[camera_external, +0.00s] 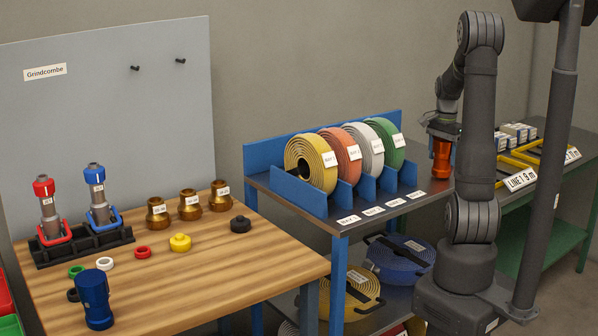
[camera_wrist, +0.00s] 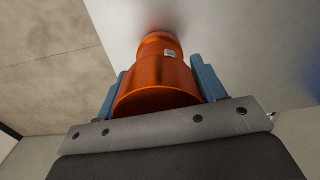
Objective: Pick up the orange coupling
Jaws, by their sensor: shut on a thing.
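The orange coupling (camera_external: 441,158) is a shiny cylinder with a narrower end. In the external view it is upright below my gripper (camera_external: 442,130), at the right end of the blue hose rack's table. In the wrist view the orange coupling (camera_wrist: 158,80) lies between the two blue fingers of my gripper (camera_wrist: 160,85), which are shut on it. A small pale label shows on its narrow end. I cannot tell from these views whether its lower end touches a surface.
A metal table with a blue rack (camera_external: 312,195) holds yellow, red, white and green hose coils. A wooden bench (camera_external: 200,270) at left carries nozzles, brass fittings, caps and a blue coupling (camera_external: 94,299). A dark post (camera_external: 552,150) stands at right, before a green-framed table (camera_external: 545,228).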

